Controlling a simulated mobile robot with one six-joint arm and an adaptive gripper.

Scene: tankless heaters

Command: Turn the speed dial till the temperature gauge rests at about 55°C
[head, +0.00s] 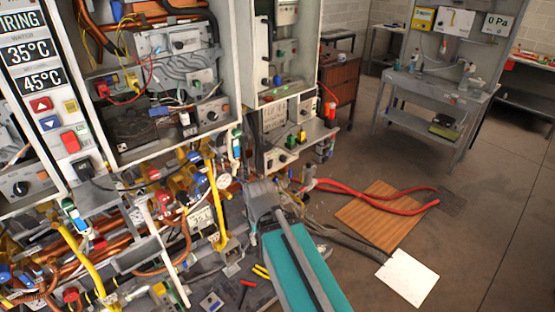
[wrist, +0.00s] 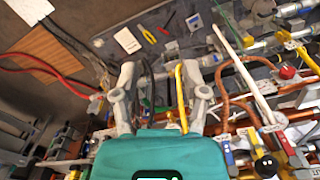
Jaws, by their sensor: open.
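Several black knobs show in the head view: one on the upper grey box (head: 180,43), one on the lower box (head: 213,115) and one on the left panel (head: 20,188). I cannot tell which is the speed dial. Display plates on the left read 35°C (head: 30,51) and 45°C (head: 43,79). A small round white gauge (head: 224,181) sits among the pipes; its reading is too small to tell. My gripper (head: 262,190) is open, low in front of the pipework. In the wrist view my gripper (wrist: 158,73) has a yellow pipe (wrist: 181,95) showing between its fingers, with no visible grip.
Copper pipes (head: 130,248) and yellow pipes (head: 218,215) crowd the lower left. Red hoses (head: 370,197), a wooden board (head: 375,215) and a white sheet (head: 408,277) lie on the floor. The floor at right is clear before a grey workbench (head: 440,88).

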